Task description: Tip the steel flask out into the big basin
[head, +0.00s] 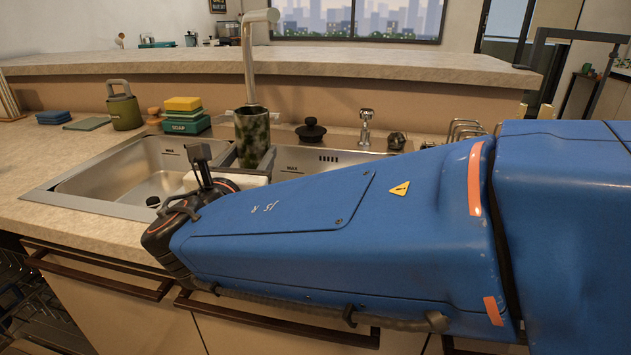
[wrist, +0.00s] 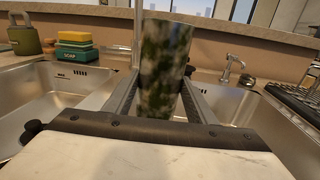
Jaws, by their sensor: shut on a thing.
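The flask (head: 253,133) is a cylinder with a dark green and grey camouflage pattern. It stands about upright in my gripper (head: 250,165), which is shut around its lower part. In the wrist view the flask (wrist: 164,65) sits between the two fingers of my gripper (wrist: 160,98). The flask is near the divider between the two sink basins, in front of the faucet. The right basin (head: 315,158) is mostly hidden by my arm. I cannot see into the flask.
The faucet (head: 250,60) rises right behind the flask. A soap box with sponges (head: 185,115), a green canister (head: 124,107), a black knobbed lid (head: 311,130) and a small tap (head: 365,128) stand along the back. A raised ledge (head: 300,62) runs behind. Space above the left basin is free.

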